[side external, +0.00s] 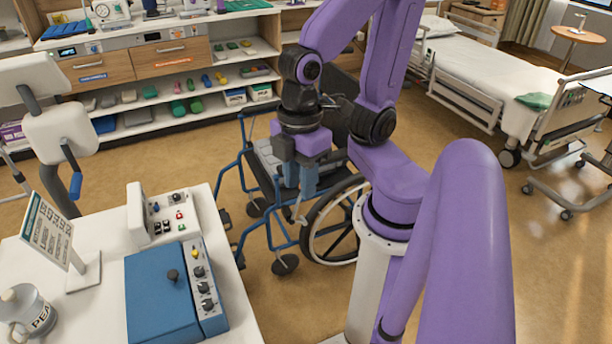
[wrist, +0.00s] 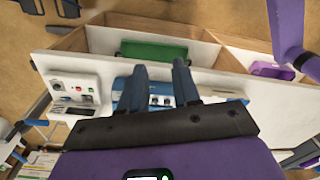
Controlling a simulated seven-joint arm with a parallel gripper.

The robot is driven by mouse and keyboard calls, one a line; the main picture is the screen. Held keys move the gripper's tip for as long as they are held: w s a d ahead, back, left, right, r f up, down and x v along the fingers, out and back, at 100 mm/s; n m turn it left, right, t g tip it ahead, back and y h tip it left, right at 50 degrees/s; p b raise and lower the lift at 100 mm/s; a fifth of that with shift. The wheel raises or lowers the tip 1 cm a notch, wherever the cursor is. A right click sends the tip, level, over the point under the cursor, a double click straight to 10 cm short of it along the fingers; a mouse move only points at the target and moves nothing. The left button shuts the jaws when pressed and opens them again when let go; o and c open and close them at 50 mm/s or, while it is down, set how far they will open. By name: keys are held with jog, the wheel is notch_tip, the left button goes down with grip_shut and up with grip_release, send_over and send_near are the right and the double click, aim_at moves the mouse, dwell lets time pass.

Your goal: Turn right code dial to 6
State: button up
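A blue box (side external: 160,290) stands on the white table. Its light front panel carries a yellow button (side external: 195,253) and several black dials (side external: 203,288) in a row. Their markings are too small to read, so I cannot tell what the dials point to. In the wrist view the box's panel (wrist: 160,101) shows partly between and behind my fingers, with part of the box hidden. My gripper (side external: 300,190) hangs fingers down, to the right of the table and apart from the box. In the wrist view my gripper (wrist: 160,66) has its two fingers spread with nothing between them.
A white unit (side external: 162,213) with red and green controls stands behind the box. A wheelchair (side external: 335,225) stands behind my gripper. Shelves (side external: 170,97) line the back.

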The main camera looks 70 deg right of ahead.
jog(key=shift+s+d, duration=0.35)
jog(key=shift+s, duration=0.1)
dwell(0.4)
notch_tip(320, 180, up, 2)
jog(key=m+g+h, duration=0.1)
jog(key=m+h, duration=0.1)
jog(key=m, duration=0.1)
send_over(198, 270)
jog(key=s+d, duration=0.4)
jog(key=w+a+m+g+h, duration=0.1)
jog(key=w+a+m+g, duration=0.15)
jog(key=w+a, duration=0.7)
jog(key=x, duration=1.2)
jog(key=w+d+x, duration=0.1)
jog(key=x, duration=0.5)
jog(key=shift+d, duration=0.1)
jog(key=shift+m, duration=0.25)
grip_shut()
